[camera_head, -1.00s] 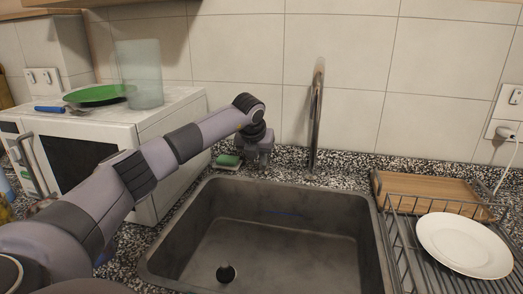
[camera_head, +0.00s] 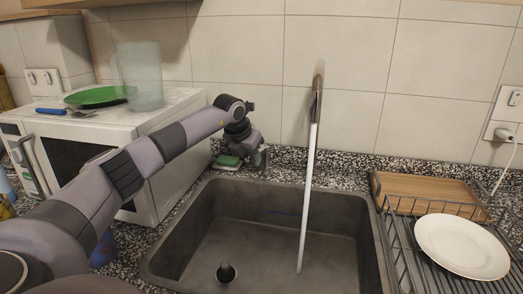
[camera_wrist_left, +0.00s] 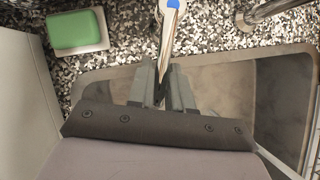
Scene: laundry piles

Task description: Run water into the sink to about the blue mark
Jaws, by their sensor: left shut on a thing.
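The grey sink (camera_head: 190,232) is in the middle of the head view, with a faint blue mark (camera_head: 285,213) on its back wall. The tall tap (camera_head: 316,97) stands behind it, and a white stream of water (camera_head: 308,190) falls from it to the sink floor. I cannot make out a water level. My left gripper (camera_head: 264,158) is behind the sink's back left corner. In the left wrist view the gripper (camera_wrist_left: 163,88) is shut on a metal tap lever (camera_wrist_left: 168,35) with a blue spot. A dark drain fitting (camera_head: 226,272) is on the sink floor.
A green sponge (camera_head: 229,160) lies left of my gripper. A white microwave (camera_head: 158,150) with a green plate (camera_head: 100,95) and a cup (camera_head: 140,75) on top stands at left. A dish rack with a white plate (camera_head: 462,246) and a wooden board (camera_head: 425,190) are at right.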

